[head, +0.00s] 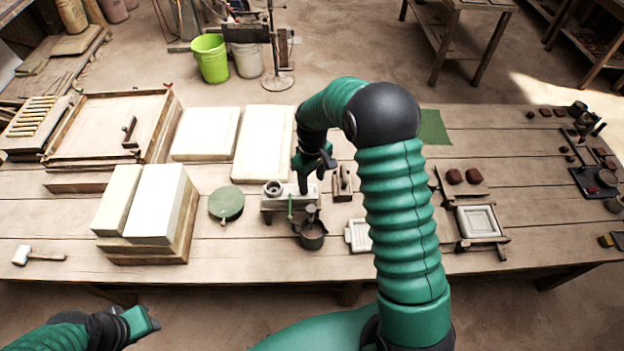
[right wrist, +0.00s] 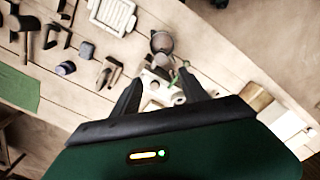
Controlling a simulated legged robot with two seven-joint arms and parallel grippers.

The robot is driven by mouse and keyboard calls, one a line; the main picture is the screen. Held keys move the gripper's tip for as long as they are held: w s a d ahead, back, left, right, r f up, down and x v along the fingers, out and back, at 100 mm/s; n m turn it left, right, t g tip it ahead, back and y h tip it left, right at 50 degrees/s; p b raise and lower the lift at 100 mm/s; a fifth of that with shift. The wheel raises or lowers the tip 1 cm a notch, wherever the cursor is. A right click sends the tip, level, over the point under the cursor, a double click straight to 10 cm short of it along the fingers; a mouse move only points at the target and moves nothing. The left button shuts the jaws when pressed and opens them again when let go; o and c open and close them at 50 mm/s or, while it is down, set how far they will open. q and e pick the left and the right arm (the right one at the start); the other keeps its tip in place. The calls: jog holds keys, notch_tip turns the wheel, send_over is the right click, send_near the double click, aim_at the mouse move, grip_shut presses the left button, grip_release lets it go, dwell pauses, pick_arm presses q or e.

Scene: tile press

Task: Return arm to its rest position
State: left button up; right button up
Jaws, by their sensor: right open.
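My right arm reaches up from the bottom of the head view and bends over to the far side. My right gripper (head: 312,180) points down above a small pale bench device (head: 281,202) with a ring and a green lever. In the right wrist view my right gripper (right wrist: 160,92) has its two fingers spread apart with nothing held, and the device shows between and beyond them. My left gripper (head: 142,322) is low at the left, in front of the table edge. Its finger gap is not clear.
A dark pot (head: 312,238) stands in front of the device, and a wooden block tool (head: 342,184) is to its right. White slabs (head: 155,205), a green disc (head: 227,203) and a mallet (head: 40,256) are at left. A framed tile press (head: 478,222) is right of my arm.

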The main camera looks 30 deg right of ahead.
notch_tip(320, 180, up, 2)
jog(key=shift+w, duration=0.1)
dwell(0.4)
jog(key=s+a+f+m+t+b, duration=0.1)
jog(key=s+a+f+b, duration=0.2)
jog(key=s+a+b, duration=0.2)
jog(key=s+a+f+m+t+b, duration=0.1)
jog(key=s+a+f+b, duration=0.2)
jog(key=s, duration=0.8)
jog(key=a+b, duration=0.2)
jog(key=a, duration=0.1)
jog(key=shift+a+m+t, duration=0.3)
jog(key=shift+s+a, duration=0.1)
jog(key=shift+a, duration=0.25)
jog(key=shift+d, duration=0.15)
